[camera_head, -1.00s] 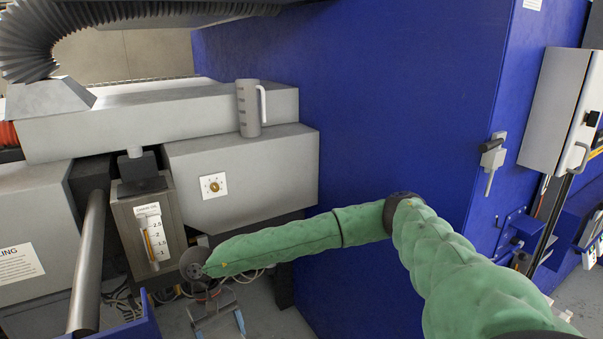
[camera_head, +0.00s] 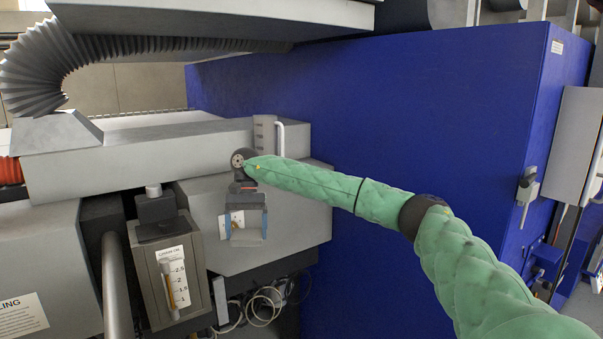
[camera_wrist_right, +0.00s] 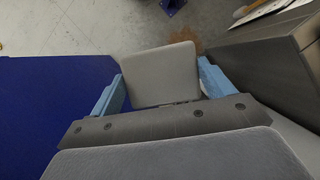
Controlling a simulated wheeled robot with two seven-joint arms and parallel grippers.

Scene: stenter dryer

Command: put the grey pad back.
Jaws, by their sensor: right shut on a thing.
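The grey pad (camera_wrist_right: 160,75) is held between the two blue fingers of my right gripper (camera_wrist_right: 163,88) in the right wrist view. In the head view the right gripper (camera_head: 243,228) hangs fingers-down in front of the grey housing (camera_head: 300,215). The pad (camera_head: 246,239) shows there as a small pale grey piece between the fingertips, partly hard to tell from the housing behind. The gripper partly covers the white dial plate (camera_head: 235,222). My left gripper is not in view.
An oil tank with a level gauge (camera_head: 173,283) is left of the gripper. Loose cables (camera_head: 262,303) lie below. A large blue machine wall (camera_head: 400,130) fills the right side.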

